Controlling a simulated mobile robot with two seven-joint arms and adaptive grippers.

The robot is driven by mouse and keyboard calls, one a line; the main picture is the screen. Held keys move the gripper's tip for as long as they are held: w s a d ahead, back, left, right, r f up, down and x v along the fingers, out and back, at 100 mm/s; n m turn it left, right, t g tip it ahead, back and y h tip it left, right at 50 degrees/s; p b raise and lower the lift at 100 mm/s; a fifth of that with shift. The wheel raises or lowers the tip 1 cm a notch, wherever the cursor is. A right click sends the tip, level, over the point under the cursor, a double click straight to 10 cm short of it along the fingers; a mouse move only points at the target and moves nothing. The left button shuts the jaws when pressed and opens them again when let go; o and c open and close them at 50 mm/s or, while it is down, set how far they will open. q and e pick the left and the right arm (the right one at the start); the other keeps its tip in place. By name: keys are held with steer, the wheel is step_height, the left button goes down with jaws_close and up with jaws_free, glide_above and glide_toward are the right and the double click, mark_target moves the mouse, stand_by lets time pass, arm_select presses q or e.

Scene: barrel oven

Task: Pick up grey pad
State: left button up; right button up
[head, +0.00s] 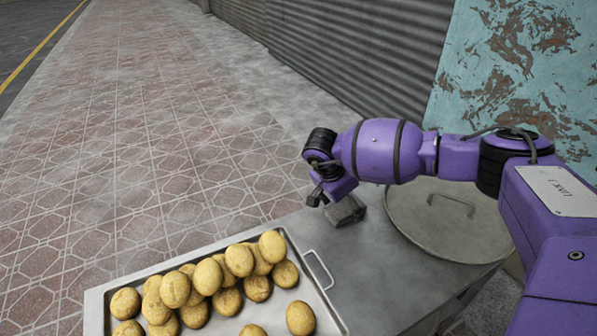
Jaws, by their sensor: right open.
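The grey pad (346,211) lies on the metal table, between the tray and the round lid. My right gripper (318,197) is directly above and beside the pad's left end, with its fingers pointing down. The gripper is open, and I cannot tell whether a finger touches the pad. The purple wrist hides part of the gripper and the pad's upper side. My left gripper is not in view.
A metal tray (337,320) with several round bread rolls (209,276) stands at the front left of the table (375,280). A round metal lid (425,235) with a handle lies to the right. The table between tray and lid is clear.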

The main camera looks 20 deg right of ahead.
steer(key=c, duration=1.2)
steer(key=shift+c, duration=0.3)
steer(key=shift+r, duration=0.65)
steer(key=s+a+r, duration=0.7)
steer(key=s+r, duration=0.4)
steer(key=shift+s+a+r, duration=0.35)
steer(key=shift+a, duration=0.05)
